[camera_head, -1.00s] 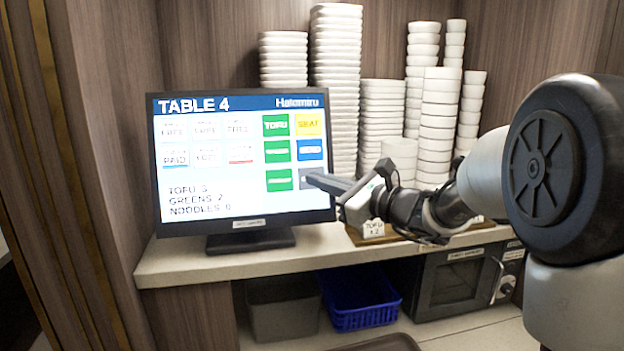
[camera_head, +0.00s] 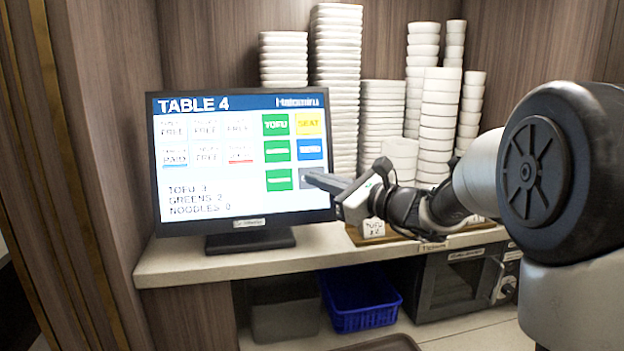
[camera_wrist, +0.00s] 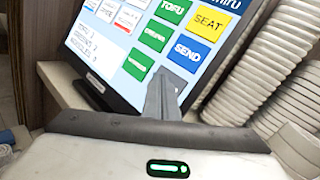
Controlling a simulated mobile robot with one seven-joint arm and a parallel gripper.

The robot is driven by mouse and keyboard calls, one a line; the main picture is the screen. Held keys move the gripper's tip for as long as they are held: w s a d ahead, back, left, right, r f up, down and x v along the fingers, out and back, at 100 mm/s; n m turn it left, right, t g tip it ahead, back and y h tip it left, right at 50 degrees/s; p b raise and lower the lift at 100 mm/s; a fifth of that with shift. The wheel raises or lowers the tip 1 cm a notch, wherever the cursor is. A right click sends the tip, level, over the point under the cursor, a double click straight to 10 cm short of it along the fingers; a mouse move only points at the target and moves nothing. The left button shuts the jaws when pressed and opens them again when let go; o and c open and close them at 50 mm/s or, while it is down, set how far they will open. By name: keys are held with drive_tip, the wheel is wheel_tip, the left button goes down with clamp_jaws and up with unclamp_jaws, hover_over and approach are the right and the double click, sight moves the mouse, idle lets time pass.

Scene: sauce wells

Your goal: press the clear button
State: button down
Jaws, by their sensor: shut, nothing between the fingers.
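The touch screen (camera_head: 240,208) stands on the shelf and reads TABLE 4, with tofu, greens and noodles counts at lower left. At its lower right, under the blue SEND button (camera_head: 310,149), is a grey button (camera_head: 318,171), mostly covered by my gripper; its label cannot be read. The grey button also shows in the wrist view (camera_wrist: 184,84), behind the fingers. My gripper (camera_head: 308,179) is shut and empty, its fingertips over this button at the screen. I cannot tell whether they touch it.
Stacks of white bowls and plates (camera_head: 335,80) stand behind and right of the screen. A small tofu sign (camera_head: 374,228) stands on the shelf under my wrist. A blue basket (camera_head: 362,318) and a microwave (camera_head: 455,285) are below the shelf.

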drive_tip(key=shift+w+a, duration=0.1)
drive_tip(key=shift+w, duration=0.2)
drive_tip(key=shift+s, duration=0.1)
idle(0.4)
drive_tip(key=shift+s+d+r+b, duration=0.15)
drive_tip(key=shift+s+d+b, duration=0.15)
drive_tip(key=shift+s, duration=0.35)
drive_tip(key=shift+s, duration=0.1)
drive_tip(key=s, duration=0.1)
drive_tip(key=s+r, duration=0.1)
drive_tip(key=s, duration=0.1)
drive_tip(key=s+d, duration=0.1)
drive_tip(key=shift+s+d+r+b, duration=0.1)
drive_tip(key=shift+s+r+b, duration=0.1)
drive_tip(key=shift+r+b, duration=0.1)
idle(0.4)
